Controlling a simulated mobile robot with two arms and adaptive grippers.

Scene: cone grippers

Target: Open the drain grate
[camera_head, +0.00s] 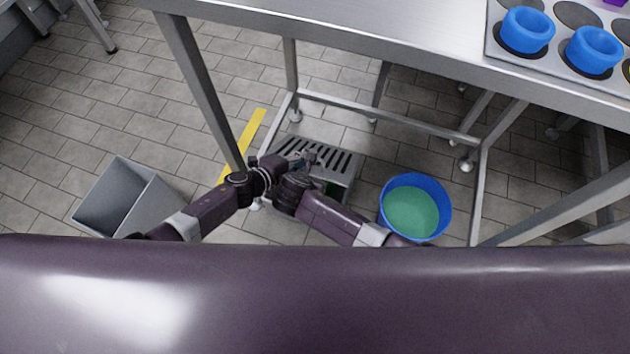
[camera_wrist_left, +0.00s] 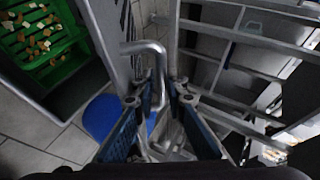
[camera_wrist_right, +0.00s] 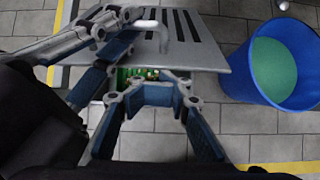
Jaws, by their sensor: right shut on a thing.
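The drain grate (camera_head: 318,156) is a slotted metal plate beneath the table. It also shows in the right wrist view (camera_wrist_right: 205,55). It looks raised at the front, with a green basket (camera_wrist_right: 140,73) showing below its edge. In the left wrist view the green basket (camera_wrist_left: 38,45) holds brown bits. A bent metal handle (camera_wrist_left: 152,46) passes between the spread fingers of my left gripper (camera_wrist_left: 155,98), which is open. My right gripper (camera_wrist_right: 152,98) is shut at the grate's front edge; its exact contact is hidden. Both grippers crowd together there.
A blue bucket (camera_head: 444,212) with green content stands right of the grate. A grey bin (camera_head: 146,208) stands at left. The table's legs (camera_head: 196,85) and lower rails (camera_head: 380,115) frame the grate. A yellow floor strip (camera_head: 250,132) lies to its left.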

